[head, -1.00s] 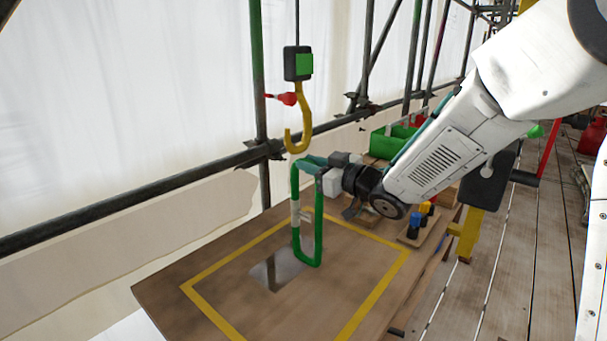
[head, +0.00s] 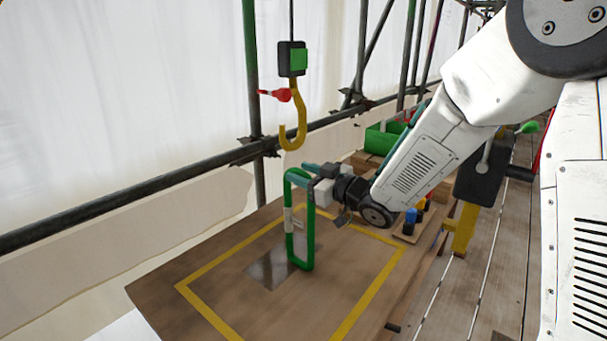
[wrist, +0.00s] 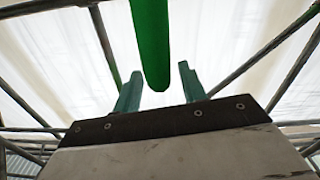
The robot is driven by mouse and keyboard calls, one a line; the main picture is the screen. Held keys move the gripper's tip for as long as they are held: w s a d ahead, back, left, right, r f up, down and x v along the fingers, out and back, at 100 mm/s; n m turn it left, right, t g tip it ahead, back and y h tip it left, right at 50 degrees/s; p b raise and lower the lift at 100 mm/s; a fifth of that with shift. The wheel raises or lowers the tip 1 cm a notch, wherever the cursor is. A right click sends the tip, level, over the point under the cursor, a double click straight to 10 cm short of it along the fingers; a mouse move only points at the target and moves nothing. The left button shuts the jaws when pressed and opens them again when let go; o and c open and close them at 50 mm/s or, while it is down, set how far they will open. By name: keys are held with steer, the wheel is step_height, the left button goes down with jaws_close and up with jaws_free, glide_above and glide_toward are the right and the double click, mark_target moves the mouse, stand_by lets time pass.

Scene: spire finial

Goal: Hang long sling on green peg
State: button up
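The long sling is a green upright loop (head: 308,240) with a pale tag on its left side. It hangs over the table, its top at my gripper (head: 308,172). The teal fingers are at the sling's top, and the sling moves with them, so I take them as shut on it. In the wrist view, the green sling (wrist: 151,40) runs between the two fingers (wrist: 160,90), with gaps showing beside it. A green knob (head: 528,127) at the right, partly behind my arm, may be the green peg; I cannot tell for certain.
A yellow crane hook (head: 297,130) hangs above and behind the sling. A red peg (head: 280,95) sits on the scaffold pole. A green bin (head: 382,138) and a block with small coloured pieces (head: 410,228) are right. The table (head: 225,290) is clear in front.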

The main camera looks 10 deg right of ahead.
steer(key=shift+r, duration=0.1)
steer(key=shift+s+d, duration=0.2)
steer(key=shift+d, duration=0.05)
steer(key=v, duration=1.1)
steer(key=shift+s, duration=0.2)
steer(key=s+d+r+m+g+h, duration=0.1)
steer(key=s+d+m+g+h, duration=0.1)
steer(key=s+d+m+h, duration=0.35)
steer(key=s+d+m+g+h, duration=0.1)
steer(key=s+d+m+h, duration=0.15)
steer(key=d+h, duration=0.6)
steer(key=s+a+m+g+y, duration=0.1)
steer(key=s+g, duration=0.7)
steer(key=s, duration=1.5)
steer(key=shift+a+f+m+g, duration=0.15)
steer(key=shift+a+m+g, duration=0.25)
steer(key=shift+a+m, duration=0.45)
steer(key=shift+o, duration=0.4)
